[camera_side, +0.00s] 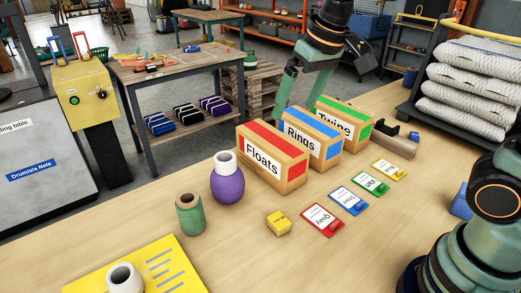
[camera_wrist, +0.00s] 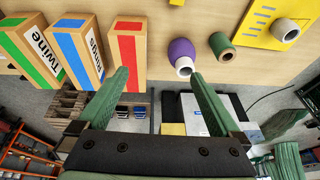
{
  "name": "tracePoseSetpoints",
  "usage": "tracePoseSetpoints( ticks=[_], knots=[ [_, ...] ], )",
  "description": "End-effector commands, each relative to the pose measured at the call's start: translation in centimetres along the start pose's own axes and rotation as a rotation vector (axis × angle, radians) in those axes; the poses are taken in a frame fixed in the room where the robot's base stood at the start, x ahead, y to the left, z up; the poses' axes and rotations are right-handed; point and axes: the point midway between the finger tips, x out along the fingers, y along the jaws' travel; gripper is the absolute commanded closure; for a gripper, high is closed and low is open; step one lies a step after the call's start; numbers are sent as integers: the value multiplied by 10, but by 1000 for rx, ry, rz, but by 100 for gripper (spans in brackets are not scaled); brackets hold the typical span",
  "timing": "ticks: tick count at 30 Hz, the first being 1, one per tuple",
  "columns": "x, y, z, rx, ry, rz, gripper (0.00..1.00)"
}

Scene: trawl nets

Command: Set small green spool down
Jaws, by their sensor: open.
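The small green spool (camera_side: 190,215) stands upright on the wooden bench, in front of and left of a larger purple spool (camera_side: 227,186). In the wrist view the green spool (camera_wrist: 222,47) lies beyond the right finger, beside the purple spool (camera_wrist: 180,50). My gripper (camera_side: 297,98) is open above the far side of the bench, behind the labelled boxes, its lower finger ends partly hidden by them. In the wrist view my gripper (camera_wrist: 160,74) has its fingers wide apart with nothing between them. It is apart from the green spool.
Floats (camera_side: 277,172), Rings (camera_side: 323,149) and Twine (camera_side: 353,129) boxes stand in a row near my gripper. A white spool (camera_side: 123,278) stands on a yellow sheet (camera_side: 178,268). A yellow block (camera_side: 278,224) and several coloured tags lie in front.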

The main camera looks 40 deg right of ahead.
Motion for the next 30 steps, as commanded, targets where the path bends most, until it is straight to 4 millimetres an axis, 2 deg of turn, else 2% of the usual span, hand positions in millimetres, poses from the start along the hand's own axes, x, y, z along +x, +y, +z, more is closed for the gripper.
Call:
tracePoseSetpoints(
  ticks=[3, 9, 12, 16, 17, 18, 20, 24, 25, 30],
  knots=[
    [-11, 28, 30, 2, 62, 13, 0],
    [-10, 57, 71, -8, 136, 40, 0],
    [-7, 64, 84, -11, 156, 50, 0],
    [-5, 69, 91, -14, 169, 57, 0],
    [-5, 69, 92, -14, 169, 57, 4],
    [-4, 69, 92, -15, 169, 57, 19],
    [-4, 67, 91, -21, 165, 55, 42],
    [5, 53, 80, -65, 143, 37, 96],
    [8, 48, 76, -81, 135, 30, 100],
    [36, 7, 54, -193, 84, -11, 100]
  ],
)
